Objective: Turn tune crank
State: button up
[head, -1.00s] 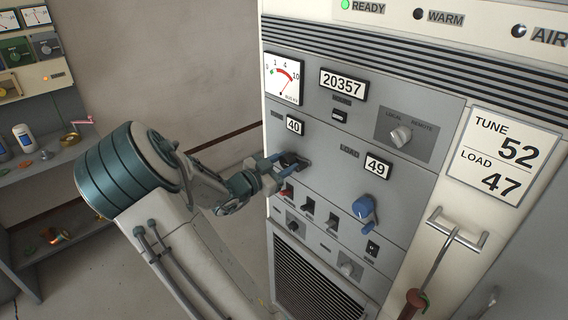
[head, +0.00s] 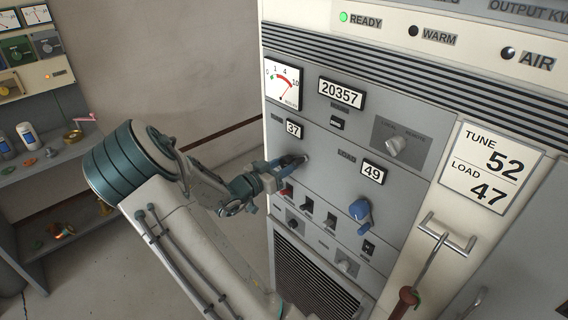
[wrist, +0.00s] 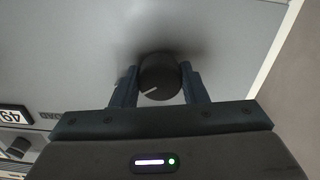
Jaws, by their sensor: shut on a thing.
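The tune crank is a dark round knob (wrist: 160,78) with a white pointer line in the wrist view, on the grey panel face. My gripper (head: 284,167) is shut on it, with one blue finger on each side of the knob in the wrist view (wrist: 160,88). In the head view the fingers mostly hide the knob. The small tune counter (head: 293,128) above it reads 37. A white placard (head: 490,163) on the right reads TUNE 52, LOAD 47.
The blue load knob (head: 360,210) sits right of my gripper, below a counter (head: 373,174) reading 49. Several small switches (head: 308,205) lie just below my fingers. A bar handle (head: 446,234) with a hanging tool is at right. A shelf (head: 60,160) stands at left.

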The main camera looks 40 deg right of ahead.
jog(key=o, duration=1)
jog(key=shift+a, duration=0.5)
jog(key=a+b, duration=0.1)
jog(key=a, duration=0.3)
jog(key=a+b, duration=0.1)
jog(key=a, duration=0.3)
jog(key=s+a+b, duration=0.1)
jog(key=a, duration=0.3)
jog(key=shift+a, duration=0.4)
